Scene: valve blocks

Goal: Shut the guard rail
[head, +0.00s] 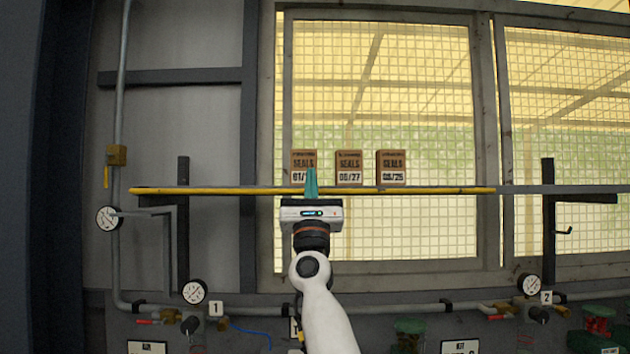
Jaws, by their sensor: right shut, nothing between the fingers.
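The guard rail (230,191) is a long yellow bar running nearly level across the head view, from near the left post to right of the middle. Its right end stops short of the right post (548,225). My right gripper (311,183) comes up from below in front of the rail, its teal fingers shut and empty. The fingertips overlap the rail in the picture; I cannot tell whether they touch it. The gripper body hides nothing of the rail's ends. My left gripper is not in view.
Three brown seal boxes, the middle one (348,168), stand just above the rail behind it. Pipes, gauges (195,291) and green valve wheels (409,328) line the lower wall. A gauge (108,219) hangs at the left. A grey bar (575,189) extends right.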

